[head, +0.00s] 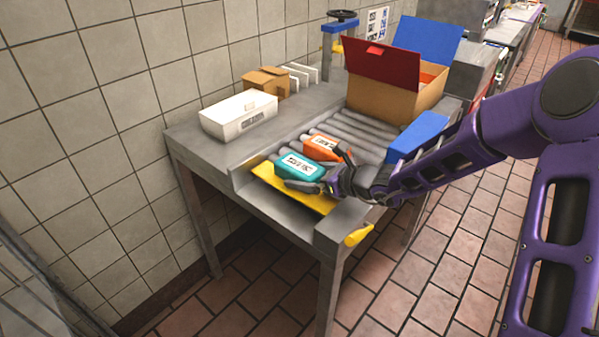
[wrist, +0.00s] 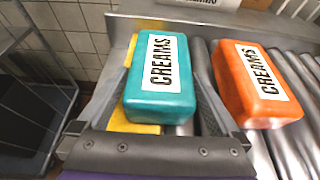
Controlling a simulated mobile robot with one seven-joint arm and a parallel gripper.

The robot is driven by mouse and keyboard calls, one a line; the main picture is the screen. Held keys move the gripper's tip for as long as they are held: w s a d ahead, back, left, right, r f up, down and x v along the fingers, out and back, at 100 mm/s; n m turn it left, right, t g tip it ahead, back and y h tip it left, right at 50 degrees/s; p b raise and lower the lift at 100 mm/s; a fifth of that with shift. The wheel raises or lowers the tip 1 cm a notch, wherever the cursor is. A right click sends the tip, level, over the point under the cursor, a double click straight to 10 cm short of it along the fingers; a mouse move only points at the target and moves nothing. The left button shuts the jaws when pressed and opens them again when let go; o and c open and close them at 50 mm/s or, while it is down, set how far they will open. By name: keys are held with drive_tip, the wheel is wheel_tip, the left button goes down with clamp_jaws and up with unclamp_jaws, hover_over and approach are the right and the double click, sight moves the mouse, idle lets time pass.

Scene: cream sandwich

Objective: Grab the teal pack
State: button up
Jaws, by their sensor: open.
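The teal pack (head: 299,166) lies at the near-left end of the roller conveyor on the table, beside a yellow strip. In the wrist view the teal pack (wrist: 161,76), with a white "CREAMS" label, sits between the two fingers of my gripper (wrist: 168,85). The fingers are open, one on each side of it; I cannot tell whether either touches it. In the head view my gripper (head: 318,178) reaches in from the right at the pack's near side. The orange pack (head: 327,148) lies just beyond it and shows right of my right finger in the wrist view (wrist: 257,84).
A white box (head: 238,116) and a small cardboard box (head: 266,82) stand on the table's left part. A large open carton (head: 385,98) with red and blue flaps stands at the conveyor's far end. The rollers (head: 355,133) between carton and packs are clear.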

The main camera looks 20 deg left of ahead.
drive_tip(key=c, duration=1.2)
drive_tip(key=shift+o, duration=0.2)
